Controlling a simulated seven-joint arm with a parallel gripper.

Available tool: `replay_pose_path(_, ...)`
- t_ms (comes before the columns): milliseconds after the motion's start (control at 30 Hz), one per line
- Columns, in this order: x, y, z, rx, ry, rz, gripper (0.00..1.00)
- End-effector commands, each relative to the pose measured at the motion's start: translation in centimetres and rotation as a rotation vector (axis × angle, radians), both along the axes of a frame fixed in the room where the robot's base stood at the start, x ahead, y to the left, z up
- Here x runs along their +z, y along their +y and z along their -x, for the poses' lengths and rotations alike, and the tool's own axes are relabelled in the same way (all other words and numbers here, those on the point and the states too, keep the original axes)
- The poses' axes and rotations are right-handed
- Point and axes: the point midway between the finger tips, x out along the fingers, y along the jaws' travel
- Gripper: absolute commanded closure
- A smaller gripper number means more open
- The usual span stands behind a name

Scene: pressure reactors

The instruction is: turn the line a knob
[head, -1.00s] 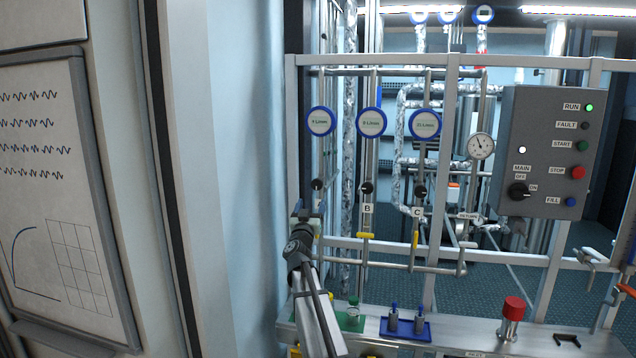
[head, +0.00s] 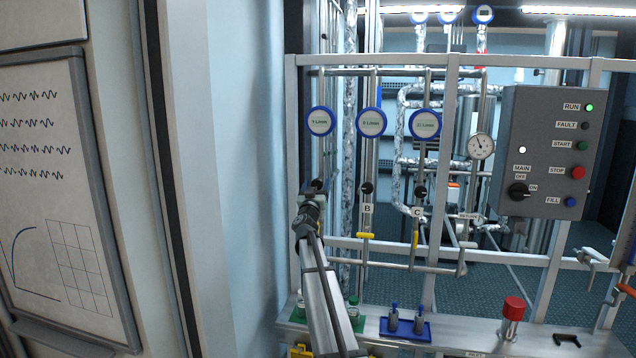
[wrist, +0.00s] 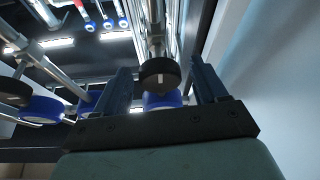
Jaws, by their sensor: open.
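The line A knob is round and black with a white mark in the wrist view (wrist: 160,76). It sits between the two open fingers of my gripper (wrist: 162,92), with a gap visible on each side. In the head view my gripper (head: 315,193) is at the left pipe, below its blue-rimmed flow meter (head: 320,121), and covers most of the line A knob and its label. How deep the knob sits between the fingers I cannot tell.
The line B knob (head: 366,188) and line C knob (head: 420,192) stand to the right, with yellow-handled valves below. A pale wall (head: 235,180) is close on the left. A bench (head: 465,335) with a blue tray (head: 405,329) lies below. A control box (head: 548,150) hangs at right.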

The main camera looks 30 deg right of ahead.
Motion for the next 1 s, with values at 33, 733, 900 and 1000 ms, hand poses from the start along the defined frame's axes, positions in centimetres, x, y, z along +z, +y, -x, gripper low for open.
replay_pose_path(33, 0.4, -0.7, -0.9, 0.0, 0.0, 0.0, 0.28)
replay_pose_path(733, 1.2, -1.9, -2.1, 0.001, 0.0, 0.0, 0.46)
replay_pose_path(900, 1.2, -1.9, -2.1, 0.001, 0.0, 0.0, 0.63)
replay_pose_path(1000, 1.2, -1.9, -2.1, 0.001, 0.0, 0.0, 0.72)
